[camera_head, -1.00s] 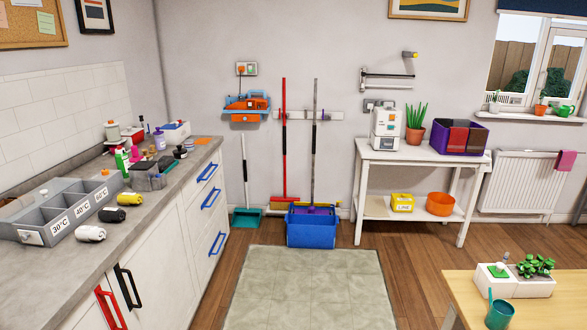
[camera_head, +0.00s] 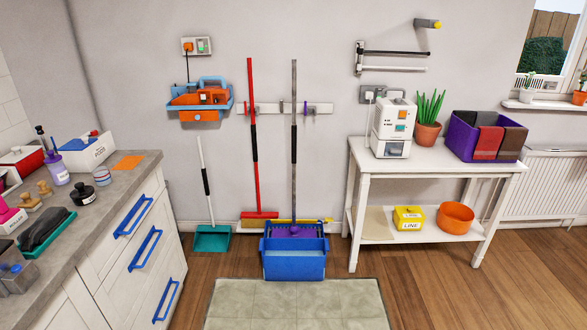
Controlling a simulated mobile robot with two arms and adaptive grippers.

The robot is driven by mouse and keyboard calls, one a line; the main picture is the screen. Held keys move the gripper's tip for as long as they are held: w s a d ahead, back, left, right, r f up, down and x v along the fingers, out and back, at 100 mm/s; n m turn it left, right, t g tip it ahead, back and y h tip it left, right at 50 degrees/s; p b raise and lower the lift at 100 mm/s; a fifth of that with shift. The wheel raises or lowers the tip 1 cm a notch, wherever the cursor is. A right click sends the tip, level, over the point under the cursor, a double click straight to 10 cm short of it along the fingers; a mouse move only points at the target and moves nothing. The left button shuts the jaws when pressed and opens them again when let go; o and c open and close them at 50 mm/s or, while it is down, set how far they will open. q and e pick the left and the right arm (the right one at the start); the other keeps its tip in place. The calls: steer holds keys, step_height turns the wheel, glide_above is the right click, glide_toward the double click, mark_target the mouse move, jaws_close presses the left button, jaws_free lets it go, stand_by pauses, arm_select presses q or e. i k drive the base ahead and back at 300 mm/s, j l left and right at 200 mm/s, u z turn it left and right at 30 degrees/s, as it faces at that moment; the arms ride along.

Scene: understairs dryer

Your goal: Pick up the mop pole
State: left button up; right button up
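The mop pole (camera_head: 294,105) is grey with a black grip and stands nearly upright in the middle of the head view. Its lower end meets a purple mop head (camera_head: 294,231) in the blue bucket (camera_head: 293,265) on the floor. The pole passes in front of a white wall rail (camera_head: 270,108) with hooks; I cannot tell whether a hook holds it. Neither of my grippers shows in the view.
A red broom (camera_head: 253,130) stands left of the mop, and a teal dustpan (camera_head: 212,238) further left. A counter (camera_head: 135,170) bounds the left, a white table (camera_head: 360,160) the right. A pale mat (camera_head: 297,300) lies before the bucket; the floor there is clear.

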mark_target(294, 229)
steer(key=i, duration=0.7)
steer(key=i+l+u, duration=0.1)
steer(key=i+u, duration=0.15)
steer(key=i, duration=0.3)
